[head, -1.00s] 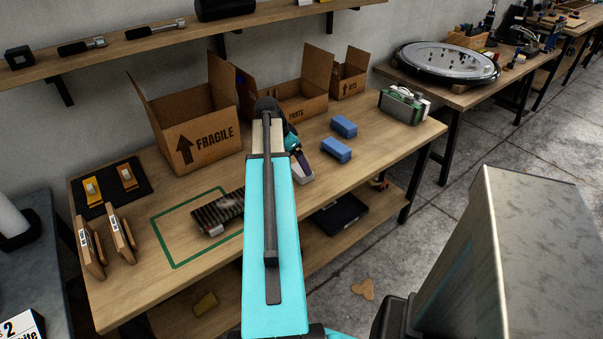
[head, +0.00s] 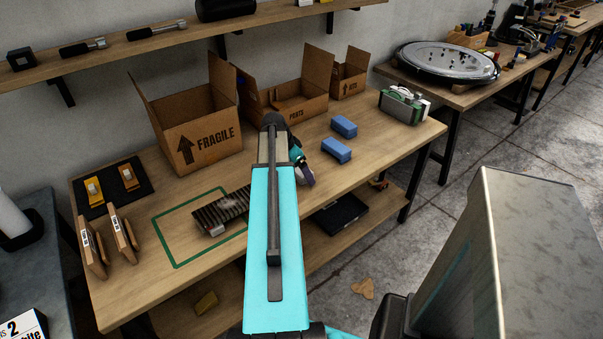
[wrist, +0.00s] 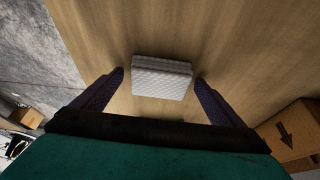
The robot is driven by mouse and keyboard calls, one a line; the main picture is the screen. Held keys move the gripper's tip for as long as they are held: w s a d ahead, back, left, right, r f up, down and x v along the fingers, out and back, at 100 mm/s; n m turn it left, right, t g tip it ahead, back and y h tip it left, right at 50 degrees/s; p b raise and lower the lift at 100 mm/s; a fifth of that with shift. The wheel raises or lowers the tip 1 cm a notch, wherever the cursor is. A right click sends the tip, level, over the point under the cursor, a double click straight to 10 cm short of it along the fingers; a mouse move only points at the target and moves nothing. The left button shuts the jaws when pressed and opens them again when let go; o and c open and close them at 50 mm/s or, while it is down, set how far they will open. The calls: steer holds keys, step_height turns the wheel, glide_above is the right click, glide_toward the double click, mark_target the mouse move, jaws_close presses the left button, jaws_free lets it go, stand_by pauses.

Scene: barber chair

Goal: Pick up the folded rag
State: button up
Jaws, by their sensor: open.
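The folded rag (wrist: 162,78) shows in the wrist view as a pale grey, textured, layered block lying on the wooden bench top. My gripper (wrist: 160,76) is open, with one dark finger to the left of the rag and one to the right. A small gap shows on each side; whether the fingertips are down at the rag's height I cannot tell. In the head view my gripper (head: 306,177) is mostly behind my own arm, low over the bench, and the rag is hidden there.
Two blue blocks (head: 336,150) lie right of my arm. Open cardboard boxes, one marked FRAGILE (head: 205,125), stand along the back. A dark ribbed part (head: 222,208) lies by the green outline. The bench's front edge (head: 340,194) is close to my gripper.

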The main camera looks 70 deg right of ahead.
stand_by(0.3)
steer(key=c, duration=1.1)
steer(key=shift+r, duration=0.15)
steer(key=shift+c, duration=0.2)
step_height(320, 180, up, 10)
steer(key=b, duration=0.1)
